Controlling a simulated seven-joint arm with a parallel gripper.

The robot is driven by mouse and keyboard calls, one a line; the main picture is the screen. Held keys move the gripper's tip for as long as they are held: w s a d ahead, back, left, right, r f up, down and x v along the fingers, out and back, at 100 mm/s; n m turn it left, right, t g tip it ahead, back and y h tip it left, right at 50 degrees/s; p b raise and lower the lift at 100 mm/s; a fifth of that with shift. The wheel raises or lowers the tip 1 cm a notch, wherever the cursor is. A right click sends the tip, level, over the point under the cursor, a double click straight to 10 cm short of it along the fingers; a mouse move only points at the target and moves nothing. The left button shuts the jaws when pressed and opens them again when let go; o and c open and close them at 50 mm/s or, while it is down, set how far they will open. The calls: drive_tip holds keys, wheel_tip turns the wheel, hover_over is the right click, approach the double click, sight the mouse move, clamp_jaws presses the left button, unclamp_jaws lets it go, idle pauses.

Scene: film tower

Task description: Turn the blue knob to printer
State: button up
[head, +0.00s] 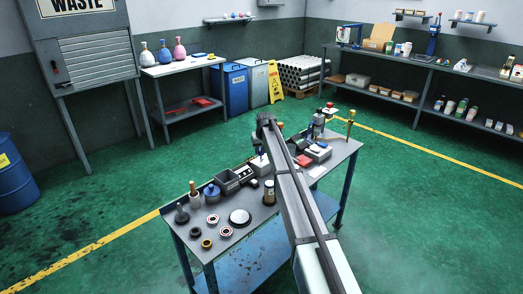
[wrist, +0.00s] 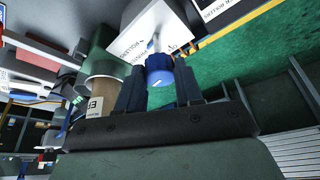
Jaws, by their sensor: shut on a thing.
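The blue knob (wrist: 159,70) sits on a white panel (wrist: 155,28) with dark lettering, seen upside down in the wrist view. A white mark shows on the knob's face. My gripper (wrist: 160,88) has one finger on each side of the knob and is shut on it. In the head view my arm crosses the workbench (head: 245,260), and the knob and fingers cannot be made out there.
Green floor around the bench is open.

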drive_tip(key=shift+m, duration=0.3)
drive_tip(key=o, duration=1)
drive_tip(key=shift+o, duration=0.2)
drive_tip(key=a+v, duration=0.1)
drive_tip(key=v, duration=1.2)
drive_tip(key=shift+s+d+r, duration=0.25)
drive_tip(key=shift+d+r, duration=0.1)
drive_tip(key=shift+d, duration=0.05)
